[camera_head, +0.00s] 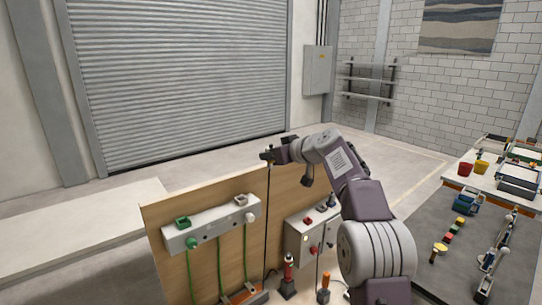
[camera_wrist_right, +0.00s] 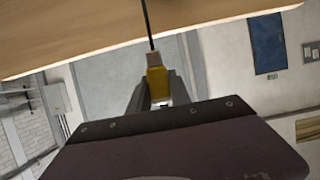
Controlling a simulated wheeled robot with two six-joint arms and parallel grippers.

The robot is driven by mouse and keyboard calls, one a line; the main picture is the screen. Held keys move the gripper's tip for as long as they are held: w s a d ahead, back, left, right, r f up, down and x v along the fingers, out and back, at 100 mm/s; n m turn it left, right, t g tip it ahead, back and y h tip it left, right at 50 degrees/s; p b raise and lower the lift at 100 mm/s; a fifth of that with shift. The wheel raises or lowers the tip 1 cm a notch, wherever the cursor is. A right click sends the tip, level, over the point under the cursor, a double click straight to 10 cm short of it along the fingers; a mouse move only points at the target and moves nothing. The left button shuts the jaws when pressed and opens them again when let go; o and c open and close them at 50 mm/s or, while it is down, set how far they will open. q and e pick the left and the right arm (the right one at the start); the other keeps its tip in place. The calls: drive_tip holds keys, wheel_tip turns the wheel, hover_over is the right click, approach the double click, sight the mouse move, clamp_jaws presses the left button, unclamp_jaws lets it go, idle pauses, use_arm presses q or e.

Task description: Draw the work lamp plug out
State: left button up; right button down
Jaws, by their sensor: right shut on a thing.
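My right gripper (camera_head: 267,155) is above the top edge of the wooden board, and its jaws also show in the right wrist view (camera_wrist_right: 157,92). It is shut on a yellow plug (camera_wrist_right: 156,80) with a pale tan end, clear of any socket. A black cord (camera_head: 268,205) hangs from the gripper down the board's front; it also shows in the wrist view (camera_wrist_right: 147,22). No label shows that this is the work lamp plug. My left gripper is out of view.
The wooden board (camera_head: 160,217) stands upright below my gripper. A grey box (camera_head: 292,236) with coloured fittings is on its right part. A cluttered table (camera_head: 460,215) is at right; the floor behind is clear.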

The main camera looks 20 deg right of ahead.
drive_tip(key=shift+w, duration=0.1)
drive_tip(key=w+a+p, duration=0.3)
drive_tip(key=w+p, duration=0.4)
drive_tip(key=shift+w, duration=0.25)
drive_tip(key=shift+s, duration=0.1)
